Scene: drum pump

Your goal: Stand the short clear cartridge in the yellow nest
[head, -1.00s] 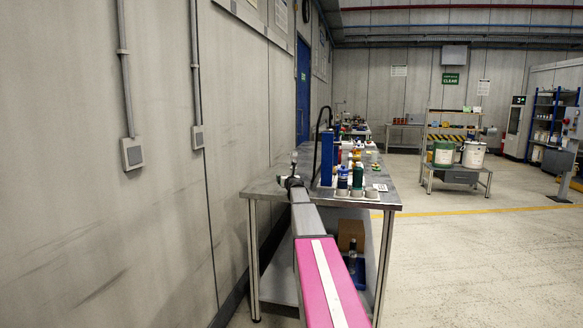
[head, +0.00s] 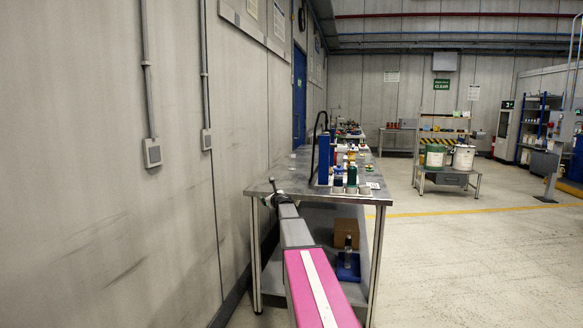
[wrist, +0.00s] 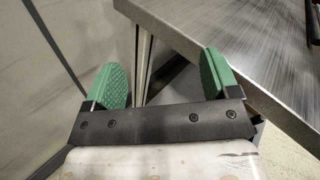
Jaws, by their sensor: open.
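My gripper (wrist: 160,85) is open and empty in the wrist view, its two green ribbed finger pads wide apart. It is beside the near left corner of the steel table (wrist: 255,65), with a table leg and the wall behind it. In the head view the steel table (head: 350,194) carries several cartridges or bottles, among them a blue one (head: 337,168) and a green one (head: 352,174), in a pale holder near its front edge. They are too small to tell whether any is the short clear cartridge. I cannot make out the yellow nest clearly.
A tall blue block (head: 324,158) with a black hose stands on the table. On the lower shelf are a cardboard box (head: 346,233) and a clear bottle in a blue tray (head: 348,270). The wall is close on the left. The floor (head: 460,265) at right is clear.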

